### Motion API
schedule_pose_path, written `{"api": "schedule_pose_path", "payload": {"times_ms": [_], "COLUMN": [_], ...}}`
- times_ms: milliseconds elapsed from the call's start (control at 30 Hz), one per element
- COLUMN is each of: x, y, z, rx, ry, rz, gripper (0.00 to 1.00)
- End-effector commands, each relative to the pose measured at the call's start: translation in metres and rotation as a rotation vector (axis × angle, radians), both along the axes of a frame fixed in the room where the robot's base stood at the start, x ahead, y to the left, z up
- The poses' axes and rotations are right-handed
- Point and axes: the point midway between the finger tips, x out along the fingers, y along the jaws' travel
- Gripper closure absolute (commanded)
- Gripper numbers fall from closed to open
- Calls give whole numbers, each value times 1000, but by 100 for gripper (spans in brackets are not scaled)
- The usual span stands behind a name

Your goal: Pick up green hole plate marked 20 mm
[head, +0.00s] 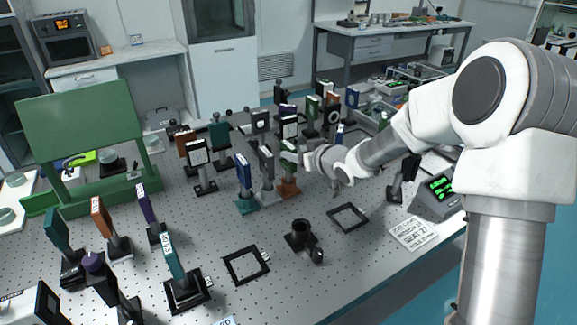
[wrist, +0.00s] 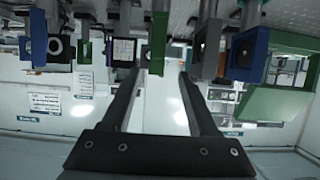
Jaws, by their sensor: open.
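A green plate (head: 288,157) stands upright on an orange-brown base near the middle of the optical table in the head view. Its marking is too small to read, so I cannot confirm 20 mm. Another green plate (head: 312,106) stands farther back. My gripper (head: 305,161) is just right of the nearer green plate. In the wrist view, which looks upside down, my gripper (wrist: 161,78) is open and empty. A narrow green plate (wrist: 158,38) shows edge-on ahead, between the fingertips in the picture. I cannot tell how far off it is.
A blue plate (head: 243,172) and a grey post-mounted plate (head: 267,166) stand close left of the nearer green plate. Several more mounted plates crowd behind. Black square frames (head: 348,217) and a dark round holder (head: 301,236) lie in front, with bare tabletop between.

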Motion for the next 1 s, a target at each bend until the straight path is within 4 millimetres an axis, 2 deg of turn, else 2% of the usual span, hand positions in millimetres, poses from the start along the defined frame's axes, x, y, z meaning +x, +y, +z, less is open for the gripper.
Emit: {"api": "schedule_pose_path", "payload": {"times_ms": [267, 533, 867, 1000], "x": [16, 44, 50, 50], "y": [9, 24, 27, 27], "z": [-10, -26, -29, -29], "rx": [0, 0, -1, -1], "ry": [1, 0, 0, 0], "rz": [-1, -1, -2, -2], "gripper": [40, 40, 40, 62]}}
